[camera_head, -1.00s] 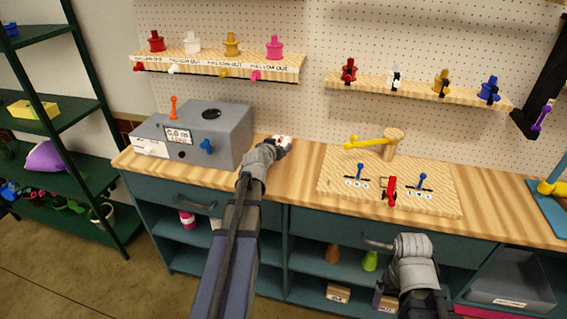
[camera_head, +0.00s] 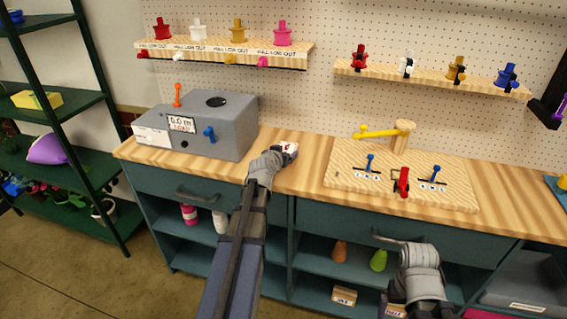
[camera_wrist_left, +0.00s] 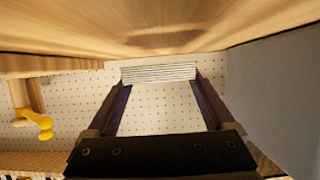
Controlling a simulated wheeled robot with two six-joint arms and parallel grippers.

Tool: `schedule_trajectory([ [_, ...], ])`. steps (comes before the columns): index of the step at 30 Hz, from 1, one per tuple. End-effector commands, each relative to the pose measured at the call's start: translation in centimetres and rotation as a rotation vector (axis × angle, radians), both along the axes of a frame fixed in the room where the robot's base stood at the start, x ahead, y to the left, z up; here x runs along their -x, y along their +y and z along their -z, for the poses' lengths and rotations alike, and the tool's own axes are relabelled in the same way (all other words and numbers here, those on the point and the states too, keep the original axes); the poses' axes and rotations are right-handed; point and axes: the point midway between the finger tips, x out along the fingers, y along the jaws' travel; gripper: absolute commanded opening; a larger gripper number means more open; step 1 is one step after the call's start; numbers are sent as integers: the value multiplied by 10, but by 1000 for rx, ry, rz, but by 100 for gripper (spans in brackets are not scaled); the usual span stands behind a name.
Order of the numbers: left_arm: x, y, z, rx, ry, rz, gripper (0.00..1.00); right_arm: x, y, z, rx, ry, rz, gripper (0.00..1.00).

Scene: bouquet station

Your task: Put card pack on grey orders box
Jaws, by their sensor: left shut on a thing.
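The card pack (camera_head: 291,148) is a small pale stack with some red on it in the head view. In the left wrist view the pack (camera_wrist_left: 158,74) shows as a stack of white edges between the fingertips. My left gripper (camera_head: 287,153) is shut on it, close above the wooden counter, right of the grey machine. A grey open box (camera_head: 530,287) with a white label sits low at the right edge, partly cut off; its label is too small to read.
The grey machine (camera_head: 224,131) with a display and levers stands left on the counter (camera_head: 305,178). A wooden lever board (camera_head: 340,175) lies to the right. Drawer handles (camera_head: 190,194) stick out in front. Shelves with colored knobs (camera_head: 300,50) hang on the pegboard.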

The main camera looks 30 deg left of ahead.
Motion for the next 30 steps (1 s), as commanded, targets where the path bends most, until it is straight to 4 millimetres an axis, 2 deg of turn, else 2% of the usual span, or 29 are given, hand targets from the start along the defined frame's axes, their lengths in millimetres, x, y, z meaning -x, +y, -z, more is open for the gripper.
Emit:
schedule_trajectory([
  [1,0,0,13,0,0,0,29,0,0,13,0,0,0,95],
  [5,0,0,28,0,0,0,29,0,0,28,0,0,0,95],
  [18,0,0,31,0,0,0,29,0,0,31,0,0,0,95],
  [19,0,0,31,0,0,0,88,0,0,31,0,0,0,95],
  [22,0,0,30,0,0,0,99,0,0,30,0,0,0,95],
  [30,0,0,28,0,0,0,100,0,0,28,0,0,0,95],
])
